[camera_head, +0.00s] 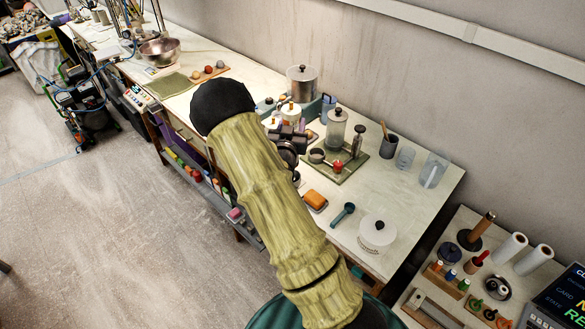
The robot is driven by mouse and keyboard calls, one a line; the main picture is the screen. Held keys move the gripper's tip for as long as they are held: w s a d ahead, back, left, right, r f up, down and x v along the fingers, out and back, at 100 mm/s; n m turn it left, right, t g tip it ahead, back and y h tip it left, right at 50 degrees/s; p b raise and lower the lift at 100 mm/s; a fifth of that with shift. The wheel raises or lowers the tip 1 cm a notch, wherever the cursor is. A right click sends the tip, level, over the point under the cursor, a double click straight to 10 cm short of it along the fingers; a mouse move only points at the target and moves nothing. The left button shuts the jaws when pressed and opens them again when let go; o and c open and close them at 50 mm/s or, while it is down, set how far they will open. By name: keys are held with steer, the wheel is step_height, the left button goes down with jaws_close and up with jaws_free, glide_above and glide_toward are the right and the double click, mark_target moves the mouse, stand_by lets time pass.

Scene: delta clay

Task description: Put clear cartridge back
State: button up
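I cannot tell for sure which thing is the clear cartridge. A clear canister with a dark knob (336,130) stands upright at the back of a green tray (351,168). A small clear cup (404,159) and a larger clear pitcher (433,170) stand to its right by the wall. My yellow-green arm crosses the middle of the view and covers part of the bench. Dark parts beyond it, left of the green tray, seem to be my gripper (288,150). Its fingers are too small and hidden to read, and I cannot see whether it holds anything.
The green tray also holds a dark upright tool (357,142). A grey cup with a stick (388,146), an orange block (315,200), a teal scoop (343,213) and a white round container (377,233) are on the bench. A lidded metal pot (301,82) stands behind.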

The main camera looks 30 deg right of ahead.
steer(key=shift+w+d+f+p, duration=0.15)
steer(key=shift+f+p, duration=0.65)
steer(key=shift+f, duration=1.85)
steer(key=shift+f+p, duration=0.7)
steer(key=shift+f, duration=1.4)
steer(key=shift+f, duration=0.15)
steer(key=o, duration=1)
